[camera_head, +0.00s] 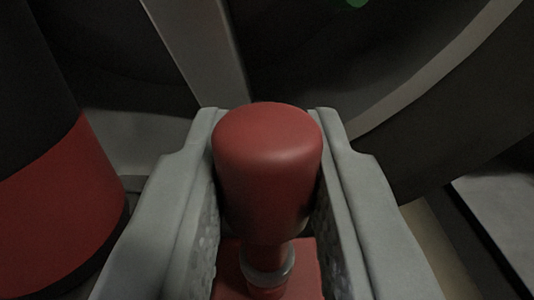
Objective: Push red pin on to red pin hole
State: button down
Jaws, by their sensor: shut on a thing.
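The red pin (268,165) has a thick rounded red head and a narrower neck with a grey ring below it. My gripper (267,180) is shut on the red pin, with one grey finger on each side of its head. The lower end of the pin stands over a red surface (231,268) between the fingers. I cannot tell whether that surface is the red pin hole's plate or whether the pin is in a hole, as the pin and fingers hide it.
A large black and red cylinder (62,205) stands close on the left. A grey bar (200,50) and a dark curved wheel-like part with a pale rim (440,70) lie behind. A light grey flat surface (500,220) shows at the right. A small green spot (354,3) is at the top.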

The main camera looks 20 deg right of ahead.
jog(key=shift+f, duration=0.35)
jog(key=c, duration=1.2)
grip_release()
jog(key=shift+o, duration=0.2)
